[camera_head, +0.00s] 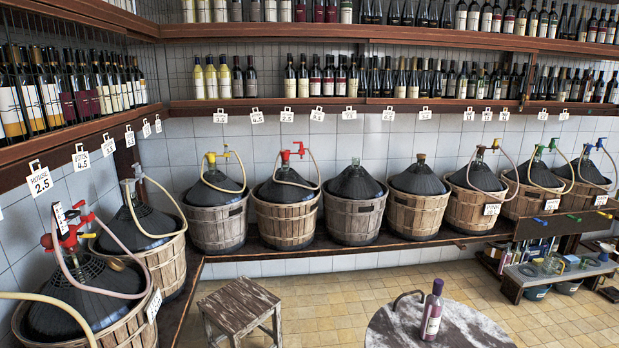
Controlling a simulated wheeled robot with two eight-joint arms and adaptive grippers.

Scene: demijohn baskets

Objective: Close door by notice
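No door shows in this head view. No notice on a door shows either; the only signs are small white price tags, such as the one marked 2.5 (39,181) at the left. Neither of my grippers is in the picture, so I cannot see whether they are open or shut.
Demijohns in wooden baskets (286,222) line a low bench along the left and back walls. Bottle shelves (345,104) run above. A wooden stool (240,310) and a round table (470,328) with a bottle (432,312) stand in front. Tiled floor (335,292) is open between them.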

